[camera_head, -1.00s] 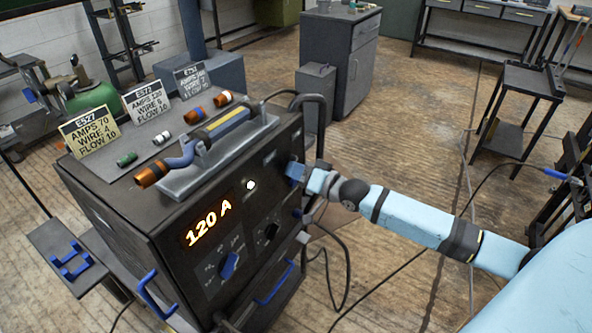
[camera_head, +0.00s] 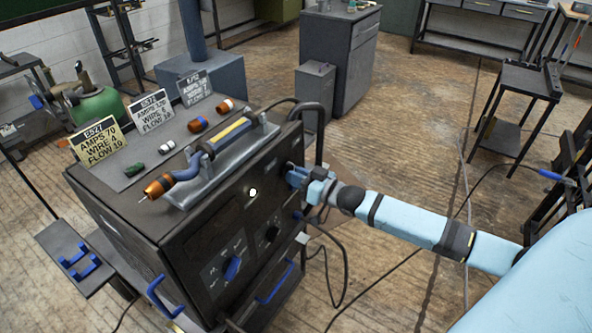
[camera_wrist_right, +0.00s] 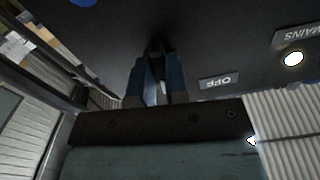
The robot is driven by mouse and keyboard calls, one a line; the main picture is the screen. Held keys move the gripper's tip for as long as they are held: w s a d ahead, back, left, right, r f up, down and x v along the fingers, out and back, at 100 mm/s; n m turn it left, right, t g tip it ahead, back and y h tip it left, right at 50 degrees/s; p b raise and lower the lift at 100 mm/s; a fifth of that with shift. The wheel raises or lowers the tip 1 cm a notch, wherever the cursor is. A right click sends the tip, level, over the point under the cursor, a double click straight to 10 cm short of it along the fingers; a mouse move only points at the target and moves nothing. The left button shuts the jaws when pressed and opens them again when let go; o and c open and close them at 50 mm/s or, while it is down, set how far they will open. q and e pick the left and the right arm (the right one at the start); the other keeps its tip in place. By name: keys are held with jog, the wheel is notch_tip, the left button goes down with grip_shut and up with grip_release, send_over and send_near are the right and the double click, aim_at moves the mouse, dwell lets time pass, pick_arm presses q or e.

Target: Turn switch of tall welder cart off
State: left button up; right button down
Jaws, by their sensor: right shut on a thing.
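The tall welder cart (camera_head: 185,240) is a dark box with a blue knob (camera_head: 232,268), a black knob (camera_head: 271,233) and a lit white lamp (camera_head: 252,192) on its front panel. My right gripper (camera_head: 294,172) is at the upper right of that panel. In the right wrist view its blue fingers (camera_wrist_right: 156,80) are shut on the dark switch (camera_wrist_right: 157,48), which they mostly hide. An upside-down OFF label (camera_wrist_right: 218,81) is beside the fingers, and the lit lamp (camera_wrist_right: 292,59) sits under a MAINS label. No amps digits show on the panel. My left gripper is out of view.
A torch (camera_head: 200,165) lies in a grey tray on the cart top, with several small parts and three setting cards (camera_head: 98,143) behind. Black cables hang at the cart's right side. A grey cabinet (camera_head: 338,60) stands behind; the floor right of the cart is mostly open.

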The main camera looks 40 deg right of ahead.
pick_arm(q)
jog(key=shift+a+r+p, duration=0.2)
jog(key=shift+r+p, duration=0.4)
jog(key=shift+p, duration=0.35)
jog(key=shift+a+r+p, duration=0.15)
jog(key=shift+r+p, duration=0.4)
jog(key=shift+p, duration=0.4)
pick_arm(e)
jog(key=shift+d+n, duration=0.2)
jog(key=shift+n, duration=4.7)
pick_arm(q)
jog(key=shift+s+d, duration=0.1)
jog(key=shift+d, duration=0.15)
pick_arm(e)
jog(key=c, duration=1.1)
grip_release()
jog(key=shift+v, duration=6.9)
